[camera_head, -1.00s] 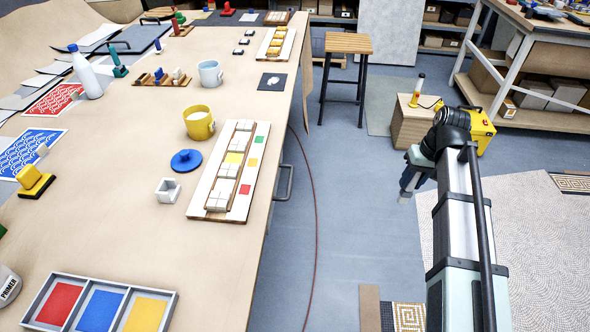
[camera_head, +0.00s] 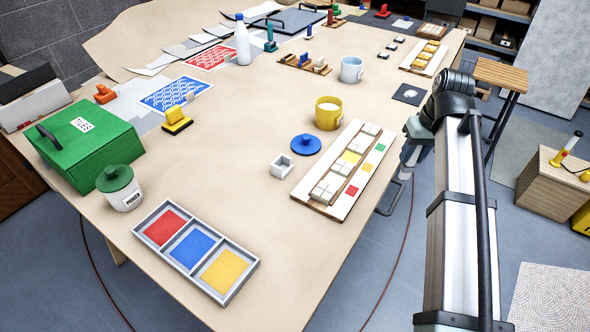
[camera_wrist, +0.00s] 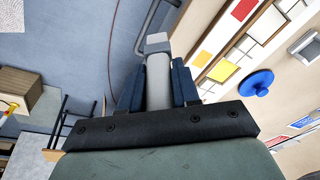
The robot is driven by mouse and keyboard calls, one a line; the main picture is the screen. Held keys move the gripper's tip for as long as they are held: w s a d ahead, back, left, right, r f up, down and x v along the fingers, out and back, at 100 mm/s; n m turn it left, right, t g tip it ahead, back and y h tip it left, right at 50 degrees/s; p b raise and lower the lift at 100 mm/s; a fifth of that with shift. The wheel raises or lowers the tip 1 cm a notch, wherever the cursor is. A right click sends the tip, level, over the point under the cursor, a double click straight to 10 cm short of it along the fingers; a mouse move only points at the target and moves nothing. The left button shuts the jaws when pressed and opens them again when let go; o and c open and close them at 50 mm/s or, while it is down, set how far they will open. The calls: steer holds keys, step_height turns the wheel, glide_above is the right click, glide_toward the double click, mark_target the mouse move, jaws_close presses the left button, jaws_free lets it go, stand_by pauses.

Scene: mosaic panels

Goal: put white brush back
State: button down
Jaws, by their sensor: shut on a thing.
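My gripper (camera_wrist: 158,78) has its two blue fingers closed on a pale grey-white piece, which appears to be the white brush (camera_wrist: 157,44). A small wooden rack (camera_head: 322,70) with several small coloured upright pieces stands further back on the table (camera_head: 245,130).
A long white panel with tiles (camera_head: 318,206) lies near the right edge. A green box (camera_head: 85,148) and colour tray (camera_head: 140,228) are at left.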

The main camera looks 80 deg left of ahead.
steer(key=s+a+r+n, duration=0.2)
steer(key=s+a+r, duration=0.15)
steer(key=s, duration=0.65)
steer(key=s+a+r+n, duration=0.25)
steer(key=s+a, duration=0.25)
steer(key=s, duration=0.6)
steer(key=s+a+r+n, duration=0.2)
steer(key=s+a+r, duration=0.2)
steer(key=s, duration=0.6)
step_height(320, 180, down, 10)
steer(key=shift+a+y, duration=0.2)
steer(key=shift+y, duration=0.1)
steer(key=shift+s+f+m, duration=0.1)
steer(key=shift+f+m, duration=0.15)
steer(key=shift+f, duration=0.3)
steer(key=c, duration=0.8)
jaws_free()
steer(key=shift+r, duration=0.1)
steer(key=v, duration=1.3)
steer(key=shift+a, duration=0.15)
